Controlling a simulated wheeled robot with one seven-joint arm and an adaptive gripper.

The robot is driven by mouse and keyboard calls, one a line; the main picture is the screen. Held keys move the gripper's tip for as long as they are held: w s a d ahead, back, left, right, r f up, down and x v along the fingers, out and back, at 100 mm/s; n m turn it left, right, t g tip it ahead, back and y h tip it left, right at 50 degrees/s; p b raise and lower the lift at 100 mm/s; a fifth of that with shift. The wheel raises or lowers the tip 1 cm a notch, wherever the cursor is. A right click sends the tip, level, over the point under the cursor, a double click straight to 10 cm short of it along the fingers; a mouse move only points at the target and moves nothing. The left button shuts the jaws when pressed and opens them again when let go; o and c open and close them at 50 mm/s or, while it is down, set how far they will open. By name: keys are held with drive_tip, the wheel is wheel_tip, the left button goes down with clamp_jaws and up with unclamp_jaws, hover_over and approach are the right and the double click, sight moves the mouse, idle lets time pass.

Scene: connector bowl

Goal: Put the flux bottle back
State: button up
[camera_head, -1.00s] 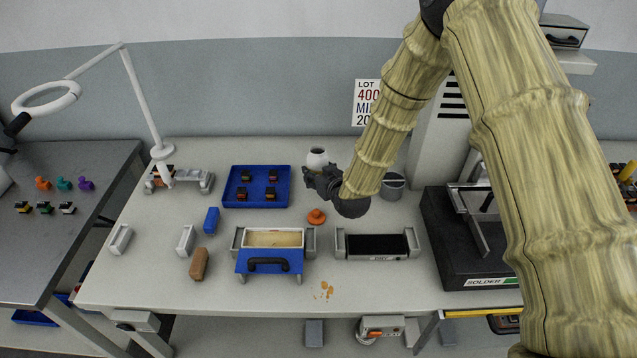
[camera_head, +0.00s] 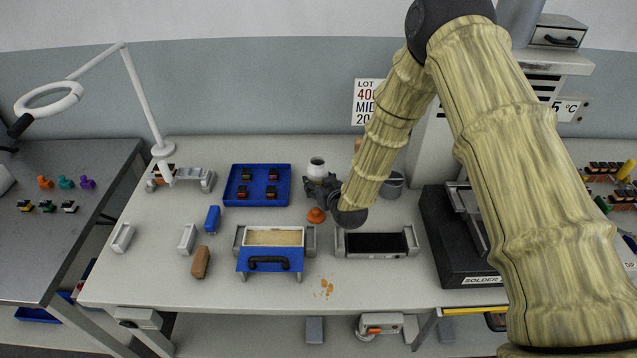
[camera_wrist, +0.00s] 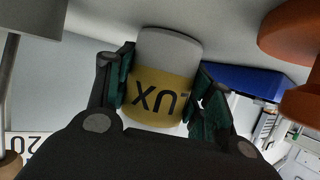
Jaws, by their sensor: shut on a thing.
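The flux bottle (camera_head: 316,168) is a pale bottle with a dark open mouth, standing out behind my gripper (camera_head: 319,184) in the head view. In the wrist view the bottle (camera_wrist: 163,85) sits between both fingers (camera_wrist: 165,95), with a yellow label whose letters appear upside down. My gripper is shut on it. The gripper hides its lower part in the head view, so I cannot tell whether it touches the table. An orange knobbed piece (camera_head: 316,215) stands on the table just in front of the gripper.
A blue tray (camera_head: 232,196) with several small parts lies left of the bottle. A grey round cup (camera_head: 393,187) is to the right. In front are a blue-fronted box (camera_head: 251,266) and a dark-topped grey fixture (camera_head: 341,247).

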drive_tip(key=o, duration=1.2)
drive_tip(key=shift+f, duration=0.1)
drive_tip(key=b+v, duration=0.1)
drive_tip(key=v, duration=0.5)
drive_tip(key=b+v, duration=0.2)
drive_tip(key=v, duration=0.4)
drive_tip(key=shift+r, duration=0.25)
